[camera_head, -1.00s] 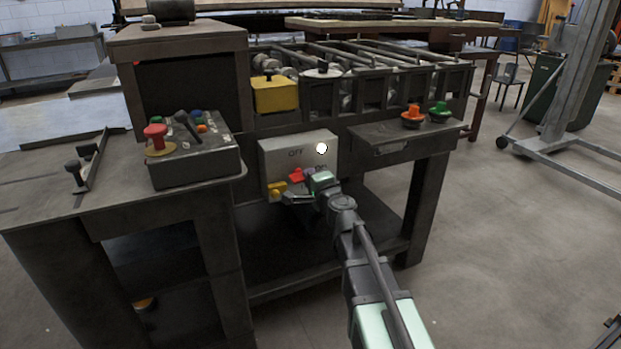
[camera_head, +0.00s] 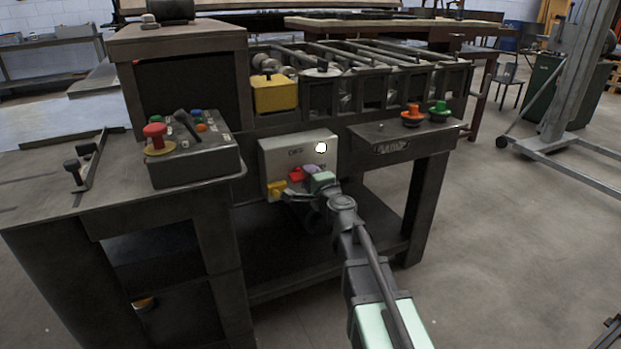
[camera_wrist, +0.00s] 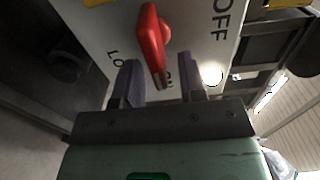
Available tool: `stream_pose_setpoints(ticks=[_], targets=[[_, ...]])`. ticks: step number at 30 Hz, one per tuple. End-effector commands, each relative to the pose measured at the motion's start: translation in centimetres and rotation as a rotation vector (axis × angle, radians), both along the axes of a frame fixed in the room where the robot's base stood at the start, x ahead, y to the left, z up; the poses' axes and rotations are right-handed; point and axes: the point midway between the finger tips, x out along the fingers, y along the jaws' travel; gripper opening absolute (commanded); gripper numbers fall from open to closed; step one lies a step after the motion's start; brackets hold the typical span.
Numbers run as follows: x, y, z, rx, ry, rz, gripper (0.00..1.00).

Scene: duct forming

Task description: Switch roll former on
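The roll former's grey switch box (camera_head: 277,157) is on the front of the machine and is marked OFF. Its red rotary handle (camera_head: 296,174) sits low on the face. In the wrist view the red handle (camera_wrist: 152,45) points down the picture, between OFF and partly hidden lettering. My gripper (camera_head: 312,177) is at the box, close beside the handle. In the wrist view my gripper (camera_wrist: 160,72) is open, with its two purple fingers apart and the handle's end between them. I cannot tell whether either finger touches it.
A round white lamp or button (camera_head: 321,148) is on the box, with a yellow part (camera_head: 277,189) at its lower left. A control console (camera_head: 196,160) stands on the left bench. A side shelf (camera_head: 392,148) projects to the right. The floor at right is open.

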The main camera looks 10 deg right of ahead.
Motion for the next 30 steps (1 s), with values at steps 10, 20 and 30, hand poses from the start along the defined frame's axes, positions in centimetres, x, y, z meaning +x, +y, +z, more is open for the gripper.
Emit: stream_pose_setpoints(ticks=[10,20,30], targets=[[-2.3,-0.4,0.0,0.000,0.000,-0.001,0.37],[-9.9,-1.8,0.0,0.000,0.000,-0.001,0.37],[-10.6,-2.0,0.0,0.000,0.000,0.000,0.37]])
